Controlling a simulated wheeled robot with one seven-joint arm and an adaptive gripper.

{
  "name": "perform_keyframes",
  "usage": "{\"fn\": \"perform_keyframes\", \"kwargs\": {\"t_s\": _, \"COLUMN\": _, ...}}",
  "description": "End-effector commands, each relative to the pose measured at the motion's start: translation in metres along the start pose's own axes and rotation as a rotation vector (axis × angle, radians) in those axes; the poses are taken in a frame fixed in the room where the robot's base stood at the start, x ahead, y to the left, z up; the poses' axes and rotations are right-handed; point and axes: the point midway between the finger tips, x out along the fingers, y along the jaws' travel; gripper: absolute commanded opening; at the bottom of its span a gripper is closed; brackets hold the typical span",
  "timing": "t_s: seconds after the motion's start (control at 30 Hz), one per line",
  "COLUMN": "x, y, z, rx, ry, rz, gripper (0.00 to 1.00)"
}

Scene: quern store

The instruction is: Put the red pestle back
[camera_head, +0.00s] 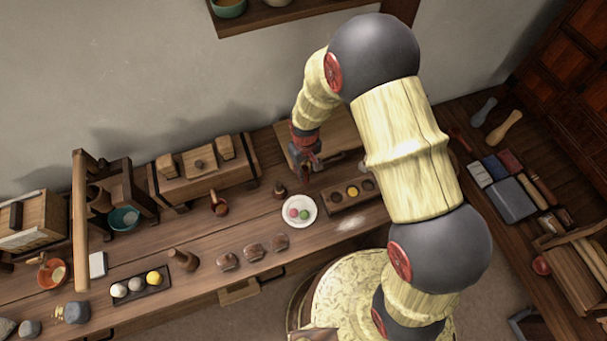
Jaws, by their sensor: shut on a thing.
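My gripper (304,163) is over the back of the long workbench, in front of a pale wooden board (342,137). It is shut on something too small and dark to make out. A dark red pestle-like thing (459,138) lies on the right-hand bench, partly behind my arm. A grey pestle (484,111) and a tan wooden pestle (504,127) lie beside it. I cannot tell whether this red thing is the task's pestle.
A white plate (299,199) with coloured balls and a dark tray (351,207) with round wells stand near my gripper. A wooden chest (205,185) stands at the back left. My arm hides part of the benches.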

Motion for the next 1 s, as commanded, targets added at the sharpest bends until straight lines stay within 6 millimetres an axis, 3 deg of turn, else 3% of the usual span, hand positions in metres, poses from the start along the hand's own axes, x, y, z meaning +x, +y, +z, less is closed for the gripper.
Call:
{"fn": "perform_keyframes", "kwargs": {"t_s": 0.13, "x": 0.008, "y": -0.001, "z": -0.006, "rx": 0.000, "ry": 0.001, "rz": 0.000, "gripper": 0.00}}
{"fn": "perform_keyframes", "kwargs": {"t_s": 0.37, "x": 0.038, "y": -0.001, "z": -0.006, "rx": 0.000, "ry": 0.000, "rz": 0.000, "gripper": 0.00}}
{"fn": "perform_keyframes", "kwargs": {"t_s": 0.73, "x": 0.041, "y": 0.000, "z": -0.006, "rx": 0.000, "ry": 0.001, "rz": 0.000, "gripper": 0.00}}
{"fn": "perform_keyframes", "kwargs": {"t_s": 0.77, "x": 0.041, "y": 0.000, "z": -0.006, "rx": 0.000, "ry": 0.001, "rz": 0.000, "gripper": 0.19}}
{"fn": "perform_keyframes", "kwargs": {"t_s": 1.0, "x": 0.040, "y": 0.000, "z": -0.006, "rx": 0.000, "ry": 0.001, "rz": 0.000, "gripper": 0.33}}
